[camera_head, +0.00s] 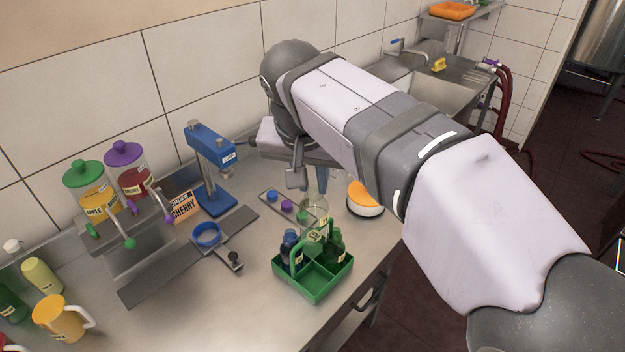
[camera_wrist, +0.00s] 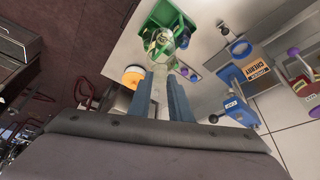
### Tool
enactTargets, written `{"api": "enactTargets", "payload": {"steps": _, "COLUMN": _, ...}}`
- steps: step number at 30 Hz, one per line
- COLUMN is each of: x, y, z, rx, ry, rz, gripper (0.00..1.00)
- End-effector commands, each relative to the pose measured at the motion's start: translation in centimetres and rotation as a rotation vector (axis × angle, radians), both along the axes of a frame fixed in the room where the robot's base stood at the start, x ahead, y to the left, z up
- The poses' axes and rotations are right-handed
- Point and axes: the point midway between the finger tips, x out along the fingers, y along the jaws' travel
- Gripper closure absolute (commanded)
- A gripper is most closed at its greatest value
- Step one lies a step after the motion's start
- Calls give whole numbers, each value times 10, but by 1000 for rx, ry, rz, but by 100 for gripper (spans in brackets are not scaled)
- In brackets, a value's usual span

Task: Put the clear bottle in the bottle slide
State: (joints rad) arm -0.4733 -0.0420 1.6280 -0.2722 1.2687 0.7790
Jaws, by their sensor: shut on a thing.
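The clear bottle (camera_head: 317,203) hangs below my gripper (camera_head: 311,182), just behind the green carrier in the head view. In the wrist view my gripper (camera_wrist: 160,85) is shut on the clear bottle (camera_wrist: 160,45), which stands out past the fingertips with green showing through it. Its lower end overlaps the carrier in the picture, and I cannot tell the gap. The bottle slide (camera_head: 183,262) is a grey metal rail on the counter to the left. A blue ring holder (camera_head: 207,236), seen empty, sits on it.
The green carrier (camera_head: 318,291) holds dark bottles. A small plate with caps (camera_head: 286,206) and an orange-topped round container (camera_head: 364,198) are close by. A blue CAP press (camera_head: 212,168) stands behind the slide. Pump jars (camera_head: 88,187) and a yellow pitcher (camera_head: 60,318) are left.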

Motion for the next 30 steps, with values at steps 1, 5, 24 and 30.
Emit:
{"api": "enactTargets", "payload": {"steps": 1, "x": 0, "y": 0, "z": 8, "rx": 1, "ry": -1, "rz": 0, "gripper": 100}}
{"api": "enactTargets", "payload": {"steps": 5, "x": 0, "y": 0, "z": 17, "rx": 1, "ry": -1, "rz": 0, "gripper": 100}}
{"api": "enactTargets", "payload": {"steps": 24, "x": 0, "y": 0, "z": 40, "rx": 1, "ry": -1, "rz": 0, "gripper": 100}}
{"api": "enactTargets", "payload": {"steps": 30, "x": 2, "y": 2, "z": 40, "rx": 1, "ry": 0, "rz": 6, "gripper": 100}}
